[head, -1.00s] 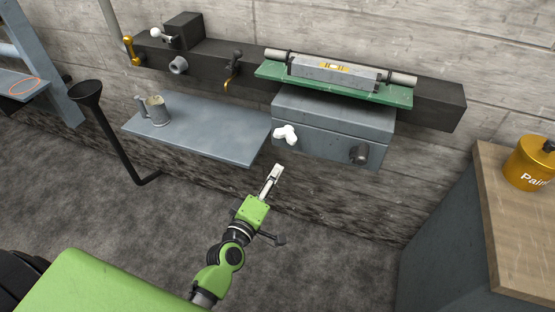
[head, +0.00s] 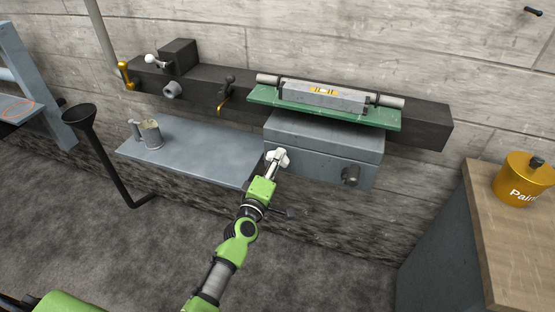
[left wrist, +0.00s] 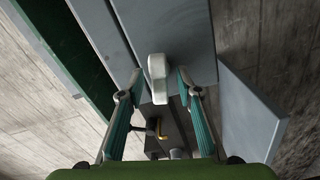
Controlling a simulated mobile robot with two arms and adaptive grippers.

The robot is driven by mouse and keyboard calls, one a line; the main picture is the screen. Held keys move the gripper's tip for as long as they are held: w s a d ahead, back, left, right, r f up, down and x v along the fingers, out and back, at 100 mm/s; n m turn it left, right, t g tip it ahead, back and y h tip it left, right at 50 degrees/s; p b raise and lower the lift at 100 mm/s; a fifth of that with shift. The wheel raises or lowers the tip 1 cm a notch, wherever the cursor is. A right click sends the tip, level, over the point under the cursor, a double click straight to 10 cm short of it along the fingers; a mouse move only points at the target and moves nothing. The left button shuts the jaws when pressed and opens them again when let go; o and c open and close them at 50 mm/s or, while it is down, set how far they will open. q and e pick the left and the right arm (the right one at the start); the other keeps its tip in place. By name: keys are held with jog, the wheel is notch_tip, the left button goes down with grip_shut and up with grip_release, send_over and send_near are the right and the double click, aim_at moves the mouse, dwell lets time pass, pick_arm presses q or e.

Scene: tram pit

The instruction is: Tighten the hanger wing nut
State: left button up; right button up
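The white wing nut (head: 281,153) is on the left front of the grey box under the green shelf. It also shows in the left wrist view (left wrist: 158,78), pale and upright in the picture. My left gripper (head: 272,166) reaches up to the nut in the head view and partly covers it. In the left wrist view the gripper (left wrist: 160,75) is open, with one finger on each side of the nut and gaps on both sides. I cannot tell how deep the nut sits between the fingers. My right gripper is not in view.
A grey shelf (head: 205,155) with a mug (head: 152,134) is at the left. A paint can (head: 523,182) stands on the right cabinet.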

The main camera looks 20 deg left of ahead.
pick_arm(q)
jog(key=shift+w, duration=0.6)
grip_shut()
